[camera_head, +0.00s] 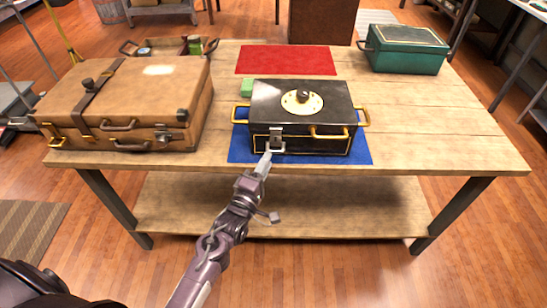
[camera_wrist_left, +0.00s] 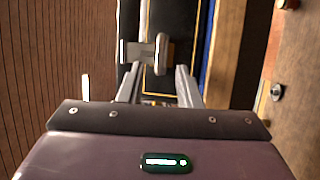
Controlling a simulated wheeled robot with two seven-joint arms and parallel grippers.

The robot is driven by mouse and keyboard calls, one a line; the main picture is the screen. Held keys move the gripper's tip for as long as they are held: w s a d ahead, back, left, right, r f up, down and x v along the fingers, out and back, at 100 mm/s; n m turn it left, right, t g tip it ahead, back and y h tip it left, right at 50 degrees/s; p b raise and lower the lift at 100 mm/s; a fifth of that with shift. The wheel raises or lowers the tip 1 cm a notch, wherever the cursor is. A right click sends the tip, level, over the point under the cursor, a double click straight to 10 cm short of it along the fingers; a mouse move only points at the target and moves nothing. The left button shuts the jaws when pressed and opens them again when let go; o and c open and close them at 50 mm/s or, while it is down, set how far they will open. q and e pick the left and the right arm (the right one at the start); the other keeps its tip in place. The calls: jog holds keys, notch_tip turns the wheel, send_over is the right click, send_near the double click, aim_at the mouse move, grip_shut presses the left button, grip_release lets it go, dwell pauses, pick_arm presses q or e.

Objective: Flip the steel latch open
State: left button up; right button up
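The steel latch (camera_head: 276,138) is on the front face of a black metal box (camera_head: 310,142), left of its middle. The box has gold trim, brass handles and a round brass plate with a dark knob on its lid, which is closed. My left gripper (camera_head: 266,160) is right at the latch's lower end. In the left wrist view the gripper's fingers (camera_wrist_left: 158,88) are apart, and the grey latch (camera_wrist_left: 145,52) shows just beyond them, roughly between the tips. I cannot tell whether they touch it. My right gripper is not in view.
The black box stands on a blue mat (camera_head: 240,153) near the front edge of the wooden table (camera_head: 420,125).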

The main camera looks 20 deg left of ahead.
aim_at(276, 141)
pick_arm(q)
jog(key=w, duration=0.3)
jog(key=shift+w+d+r, duration=0.2)
jog(key=shift+d+r, duration=0.1)
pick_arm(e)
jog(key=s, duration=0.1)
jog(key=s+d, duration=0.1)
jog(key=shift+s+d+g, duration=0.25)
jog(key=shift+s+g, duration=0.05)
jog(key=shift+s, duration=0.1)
pick_arm(q)
grip_shut()
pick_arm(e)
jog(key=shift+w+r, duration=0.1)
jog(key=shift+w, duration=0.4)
